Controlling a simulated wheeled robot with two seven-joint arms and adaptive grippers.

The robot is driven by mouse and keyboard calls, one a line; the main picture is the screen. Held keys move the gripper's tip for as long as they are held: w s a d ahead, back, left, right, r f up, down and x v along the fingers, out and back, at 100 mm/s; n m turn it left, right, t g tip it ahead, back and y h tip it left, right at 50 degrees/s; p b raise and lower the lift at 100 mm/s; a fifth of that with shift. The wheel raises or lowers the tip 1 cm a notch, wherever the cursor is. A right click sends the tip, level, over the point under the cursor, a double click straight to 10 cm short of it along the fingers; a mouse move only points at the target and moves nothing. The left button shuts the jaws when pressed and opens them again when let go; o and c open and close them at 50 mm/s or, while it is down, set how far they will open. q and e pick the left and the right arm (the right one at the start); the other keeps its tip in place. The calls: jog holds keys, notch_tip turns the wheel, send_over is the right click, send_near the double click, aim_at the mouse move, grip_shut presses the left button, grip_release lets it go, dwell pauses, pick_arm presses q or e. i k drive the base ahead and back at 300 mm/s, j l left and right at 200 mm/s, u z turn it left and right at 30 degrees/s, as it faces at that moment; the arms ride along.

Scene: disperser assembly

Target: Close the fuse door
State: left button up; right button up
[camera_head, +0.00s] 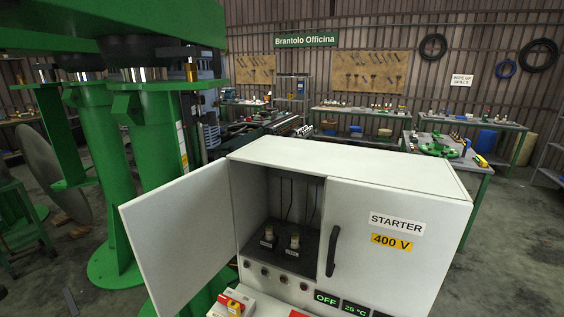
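The fuse door (180,236) is a white panel hinged on the left side of the white starter cabinet (350,172). It stands wide open, swung out to the left and toward me. Inside the open compartment, two fuses (268,233) with pale tops stand on a dark base, with dark cables behind them. The right door (385,245), labelled STARTER and 400 V, is shut and has a black handle (333,250). Neither of my grippers shows in the head view.
Below the compartment is a panel with several round knobs, a red and yellow switch (236,304) and an OFF display (326,298). A large green machine (125,160) stands close behind the fuse door on the left. Workbenches stand at the back.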

aim_at(181, 233)
jog(key=k+j+z, duration=0.15)
jog(key=k+j, duration=0.25)
jog(key=k+j+u, duration=0.15)
jog(key=j, duration=0.25)
jog(key=j+z, duration=0.5)
jog(key=z, duration=0.25)
jog(key=k, duration=0.05)
